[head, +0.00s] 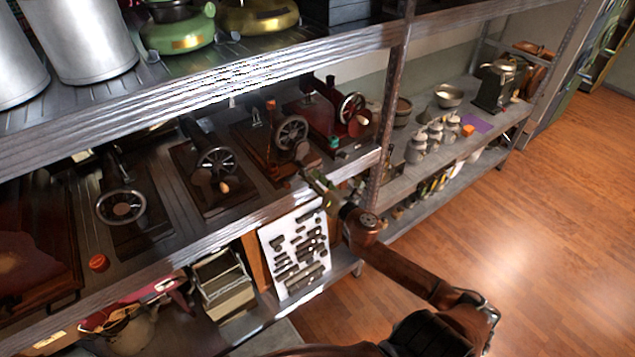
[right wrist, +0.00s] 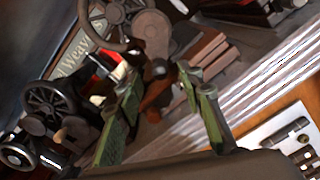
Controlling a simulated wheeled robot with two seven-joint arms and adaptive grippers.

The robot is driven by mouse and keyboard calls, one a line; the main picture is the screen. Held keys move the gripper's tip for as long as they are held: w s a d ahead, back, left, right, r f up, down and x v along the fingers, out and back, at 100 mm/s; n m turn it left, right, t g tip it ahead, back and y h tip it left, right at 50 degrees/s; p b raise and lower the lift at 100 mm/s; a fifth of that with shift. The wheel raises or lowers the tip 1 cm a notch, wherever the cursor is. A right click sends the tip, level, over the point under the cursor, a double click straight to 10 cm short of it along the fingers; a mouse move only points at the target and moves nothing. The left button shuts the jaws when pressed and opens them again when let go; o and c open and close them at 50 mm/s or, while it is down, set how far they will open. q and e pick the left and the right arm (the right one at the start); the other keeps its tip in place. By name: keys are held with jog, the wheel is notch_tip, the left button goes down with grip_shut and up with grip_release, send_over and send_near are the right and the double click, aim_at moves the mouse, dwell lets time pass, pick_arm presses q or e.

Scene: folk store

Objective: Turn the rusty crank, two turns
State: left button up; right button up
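The rusty crank (head: 302,151) is on the brown hand-cranked sewing machine (head: 270,140), beside its spoked handwheel (head: 292,132), on the middle shelf. In the right wrist view the crank (right wrist: 152,34) shows as a grey-brown rounded plate, with a brown part below it between my fingers. My right gripper (head: 313,178) is just in front of and below the crank. In the right wrist view its green-padded fingers (right wrist: 160,72) are apart, pointing at the crank. I cannot tell whether they touch it. My left gripper is not in view.
Other sewing machines stand on both sides: a red one (head: 325,108) to the right and black ones (head: 205,160) to the left. The shelf's metal front edge (head: 235,217) and upright post (head: 390,110) are close to my right arm. Open floor (head: 540,210) lies to the right.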

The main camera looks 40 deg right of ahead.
aim_at(305, 168)
jog(key=shift+w+d, duration=0.15)
jog(key=shift+w, duration=0.9)
jog(key=shift+w+d, duration=0.1)
jog(key=shift+w, duration=0.95)
jog(key=c, duration=0.9)
